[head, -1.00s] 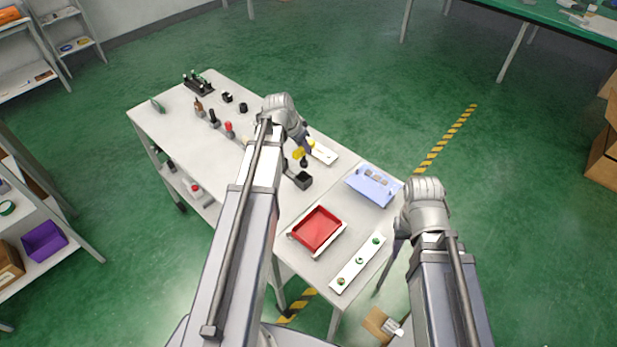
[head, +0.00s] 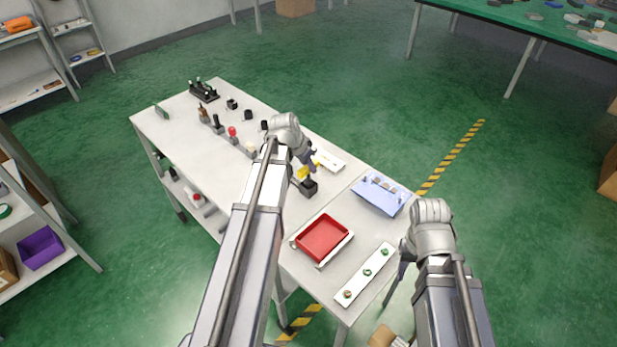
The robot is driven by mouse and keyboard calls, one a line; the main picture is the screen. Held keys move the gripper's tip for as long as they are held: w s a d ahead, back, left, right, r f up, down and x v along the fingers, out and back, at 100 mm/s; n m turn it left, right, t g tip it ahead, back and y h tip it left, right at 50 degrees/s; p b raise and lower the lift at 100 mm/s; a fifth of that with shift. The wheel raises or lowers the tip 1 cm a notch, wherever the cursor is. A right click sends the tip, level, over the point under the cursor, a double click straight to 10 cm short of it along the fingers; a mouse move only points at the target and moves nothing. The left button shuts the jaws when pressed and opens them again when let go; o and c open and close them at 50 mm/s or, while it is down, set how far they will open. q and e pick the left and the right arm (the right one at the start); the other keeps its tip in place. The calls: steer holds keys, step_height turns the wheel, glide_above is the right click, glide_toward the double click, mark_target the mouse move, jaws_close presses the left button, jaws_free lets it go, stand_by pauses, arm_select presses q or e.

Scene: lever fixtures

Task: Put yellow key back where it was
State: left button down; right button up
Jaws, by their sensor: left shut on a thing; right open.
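The yellow key (head: 303,173) is at the fingertips of my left gripper (head: 309,168), which is shut on it. The key is just above or at a black box-shaped fixture (head: 309,188) on the table; I cannot tell whether they touch. The gripper and arm partly hide this spot. A small yellow part also shows just right of the fingers. My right gripper (head: 400,275) is open and empty beside the table's right edge.
Several lever fixtures, one with a red knob (head: 232,131), stand at the left.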

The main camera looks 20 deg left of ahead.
mark_target(308, 173)
arm_select(q)
steer(key=shift+f+b, duration=1.7)
steer(key=shift+f, duration=0.1)
steer(key=shift+f, duration=0.25)
steer(key=c, duration=1.1)
jaws_free()
steer(key=shift+r, duration=0.1)
steer(key=o, duration=0.4)
steer(key=shift+r, duration=0.15)
